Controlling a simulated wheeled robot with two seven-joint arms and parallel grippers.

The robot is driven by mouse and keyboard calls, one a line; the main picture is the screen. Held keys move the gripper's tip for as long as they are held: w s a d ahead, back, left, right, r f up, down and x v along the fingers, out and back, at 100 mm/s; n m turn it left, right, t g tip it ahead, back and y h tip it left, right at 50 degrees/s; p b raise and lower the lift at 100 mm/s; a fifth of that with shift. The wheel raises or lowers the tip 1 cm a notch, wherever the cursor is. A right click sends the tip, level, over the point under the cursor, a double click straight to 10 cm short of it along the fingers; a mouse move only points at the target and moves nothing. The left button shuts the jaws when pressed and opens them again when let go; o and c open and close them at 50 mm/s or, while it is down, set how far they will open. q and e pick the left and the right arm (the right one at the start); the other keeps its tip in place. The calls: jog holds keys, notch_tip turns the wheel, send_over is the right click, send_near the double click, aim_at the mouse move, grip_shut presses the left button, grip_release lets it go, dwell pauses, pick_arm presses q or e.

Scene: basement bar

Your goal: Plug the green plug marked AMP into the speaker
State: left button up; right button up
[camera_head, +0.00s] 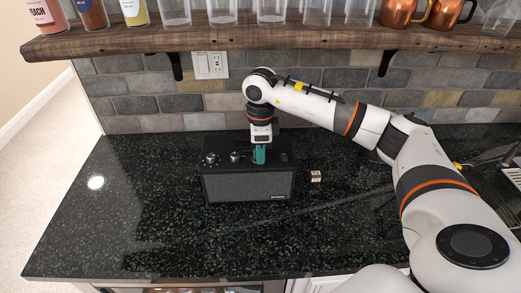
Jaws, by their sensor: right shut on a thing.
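The black speaker (248,186) stands on the dark counter, its front grille facing me and knobs on its top left. My right gripper (260,146) points down over the top of the speaker, right of the knobs. It is shut on the green plug (259,155), which shows just below the fingers at the speaker's top. I cannot tell whether the plug is inserted or only touching, and its AMP marking is not readable. The socket is hidden. My left gripper is not in view.
A wooden shelf (250,38) with glasses, bottles and copper mugs (398,12) hangs above the back of the counter. A wall outlet (210,65) is behind. A small pale block (316,176) lies right of the speaker. The left counter is clear.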

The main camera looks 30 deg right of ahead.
jog(key=o, duration=1.1)
jog(key=shift+s+a+f, duration=0.1)
jog(key=shift+s+f, duration=0.1)
jog(key=shift+f, duration=0.3)
jog(key=shift+c, duration=0.2)
jog(key=shift+r, duration=0.15)
notch_tip(320, 180, up, 13)
jog(key=b, duration=0.3)
jog(key=shift+w+f, duration=0.1)
jog(key=shift+f, duration=0.1)
